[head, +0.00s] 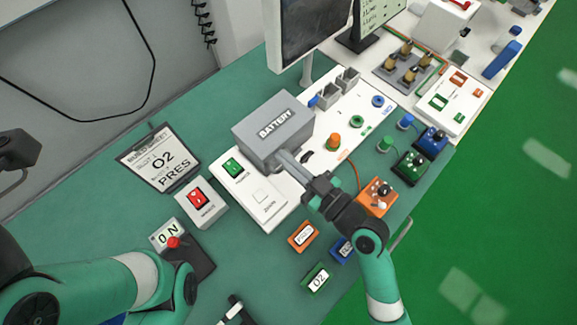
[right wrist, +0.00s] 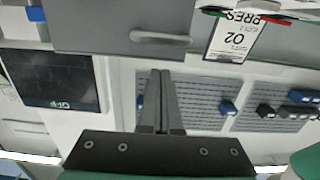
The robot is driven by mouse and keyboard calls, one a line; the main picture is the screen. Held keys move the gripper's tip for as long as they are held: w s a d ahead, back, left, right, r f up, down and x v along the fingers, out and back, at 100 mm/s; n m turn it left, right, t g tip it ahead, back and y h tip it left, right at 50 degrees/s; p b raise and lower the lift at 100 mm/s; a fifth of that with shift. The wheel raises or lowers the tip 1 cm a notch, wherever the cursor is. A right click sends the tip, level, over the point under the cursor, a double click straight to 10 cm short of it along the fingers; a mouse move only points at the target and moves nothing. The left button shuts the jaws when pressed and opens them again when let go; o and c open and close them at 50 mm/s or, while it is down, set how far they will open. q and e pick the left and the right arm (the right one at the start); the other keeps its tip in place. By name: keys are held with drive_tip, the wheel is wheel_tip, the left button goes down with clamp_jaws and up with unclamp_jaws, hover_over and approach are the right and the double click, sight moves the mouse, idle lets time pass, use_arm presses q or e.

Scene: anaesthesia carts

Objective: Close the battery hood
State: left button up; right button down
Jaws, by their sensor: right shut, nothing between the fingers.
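The battery hood (head: 272,128) is a grey box lid marked BATTERY on the white panel (head: 262,200). Its top faces up and it looks down over the panel; I cannot tell whether its front edge is fully seated. My right gripper (head: 284,160) is shut and empty, its tips at the hood's front right side; contact is unclear. In the right wrist view the shut fingers (right wrist: 160,74) lie below a grey face, apparently the hood's (right wrist: 90,25), with a pale bar handle (right wrist: 160,37). My left arm enters at lower left; its gripper is not clearly shown.
A red-switch box (head: 201,205), an O2 sign (head: 160,158) and an ON lever box (head: 172,240) stand left of the panel. An orange block (head: 303,236) and a green block (head: 317,278) lie in front. A monitor (head: 305,30) stands behind.

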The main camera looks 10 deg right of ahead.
drive_tip(key=s+a+r+p, duration=0.1)
drive_tip(key=s+r+p, duration=0.5)
drive_tip(key=s+r, duration=0.5)
drive_tip(key=s, duration=0.3)
drive_tip(key=shift+a, duration=0.15)
